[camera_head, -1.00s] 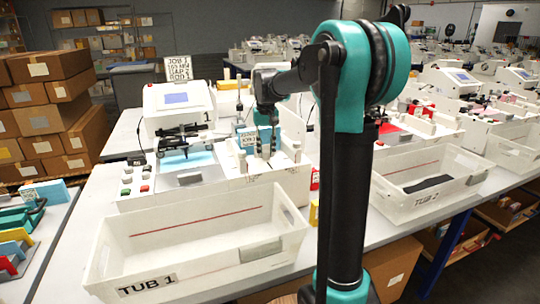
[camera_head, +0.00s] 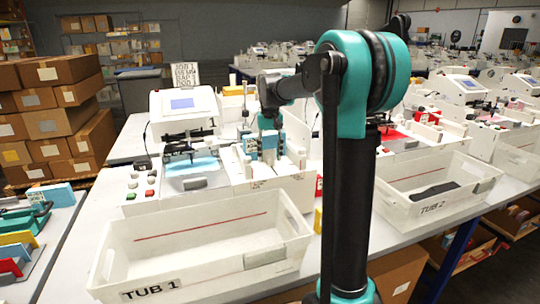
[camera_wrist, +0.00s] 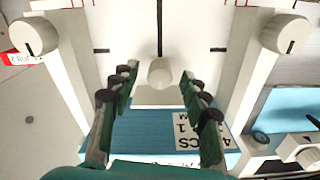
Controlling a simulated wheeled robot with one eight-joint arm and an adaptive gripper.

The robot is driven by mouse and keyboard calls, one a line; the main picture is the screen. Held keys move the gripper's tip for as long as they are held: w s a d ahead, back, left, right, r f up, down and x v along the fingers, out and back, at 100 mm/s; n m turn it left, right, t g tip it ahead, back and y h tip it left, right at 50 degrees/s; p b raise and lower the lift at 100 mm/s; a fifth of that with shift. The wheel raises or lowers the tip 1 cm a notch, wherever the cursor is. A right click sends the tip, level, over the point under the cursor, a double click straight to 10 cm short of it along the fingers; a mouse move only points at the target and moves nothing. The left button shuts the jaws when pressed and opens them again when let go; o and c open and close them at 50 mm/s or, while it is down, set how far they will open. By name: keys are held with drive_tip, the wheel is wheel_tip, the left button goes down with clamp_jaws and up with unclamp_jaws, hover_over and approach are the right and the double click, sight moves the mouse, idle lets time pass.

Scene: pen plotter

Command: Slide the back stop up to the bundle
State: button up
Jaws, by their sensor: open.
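In the wrist view, the back stop is a pale plate (camera_wrist: 160,96) with a round white knob (camera_wrist: 160,72), on a track with a central slot. The blue bundle (camera_wrist: 145,128), with a white printed label, lies on the near side of the stop. A gap between stop and bundle cannot be judged. My gripper (camera_wrist: 160,76) is open; its two dark green fingers are on either side of the knob, apart from it. In the head view, my gripper (camera_head: 269,146) is over the white feeder, among its posts; the stop is hard to make out there.
Two side rails with white knobs (camera_wrist: 285,32) flank the track. In the head view, tub 1 (camera_head: 130,262) stands in front of the feeder. A control box with a screen (camera_head: 183,104) is at the left, and tub 2 (camera_head: 432,207) at the right.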

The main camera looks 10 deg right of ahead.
sight(270, 156)
wheel_tip(270, 156, up, 12)
drive_tip(key=shift+f, duration=0.15)
drive_tip(key=shift+c, duration=0.4)
